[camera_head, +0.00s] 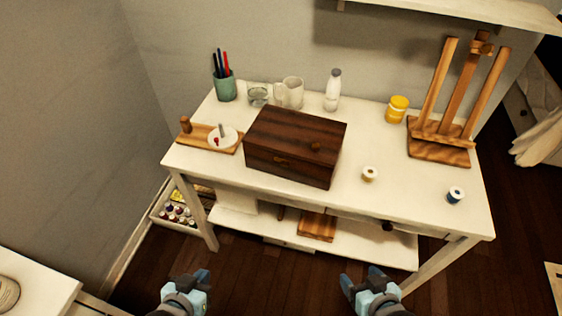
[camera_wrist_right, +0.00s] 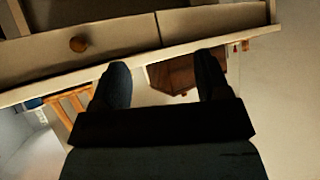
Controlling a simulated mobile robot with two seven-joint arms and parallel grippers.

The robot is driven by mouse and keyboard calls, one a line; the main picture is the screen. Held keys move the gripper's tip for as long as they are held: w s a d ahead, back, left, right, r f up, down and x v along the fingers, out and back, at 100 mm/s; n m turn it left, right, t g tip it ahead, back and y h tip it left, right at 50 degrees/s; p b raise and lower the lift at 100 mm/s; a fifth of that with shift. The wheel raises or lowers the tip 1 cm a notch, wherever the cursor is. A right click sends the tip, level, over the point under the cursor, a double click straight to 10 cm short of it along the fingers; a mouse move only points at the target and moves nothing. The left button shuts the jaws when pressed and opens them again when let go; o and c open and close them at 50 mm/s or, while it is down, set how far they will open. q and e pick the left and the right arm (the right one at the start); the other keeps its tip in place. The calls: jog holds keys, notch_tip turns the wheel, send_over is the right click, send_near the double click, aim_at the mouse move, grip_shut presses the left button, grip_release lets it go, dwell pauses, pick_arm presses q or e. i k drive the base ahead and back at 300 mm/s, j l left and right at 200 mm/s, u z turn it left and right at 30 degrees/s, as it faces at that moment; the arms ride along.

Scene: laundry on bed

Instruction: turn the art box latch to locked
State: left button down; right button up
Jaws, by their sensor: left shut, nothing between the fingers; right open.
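The dark brown wooden art box (camera_head: 275,129) stands closed on the white table, left of its middle. I cannot tell from here how the latch is turned. My left gripper (camera_head: 203,274) is shut and empty, low in front of the table. My right gripper (camera_head: 361,276) is open and empty, also low in front of the table. Its two fingers (camera_wrist_right: 160,66) show apart in the right wrist view. Both grippers are well apart from the box.
The white table (camera_head: 400,215) also holds a pen cup (camera_head: 224,87), a mug (camera_head: 291,92), a white bottle (camera_head: 332,90), a yellow jar (camera_head: 397,109), thread spools (camera_head: 369,174) and an easel (camera_head: 440,148). The table's front edge and drawers lie between my grippers and the box.

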aim_at(285, 163)
jog(key=k+u, duration=0.35)
jog(key=k, duration=0.15)
jog(key=k+j+u, duration=0.7)
jog(key=k, duration=0.2)
jog(key=l, duration=0.25)
jog(key=i+l+u, duration=0.1)
jog(key=i+l, duration=0.05)
jog(key=l, duration=0.1)
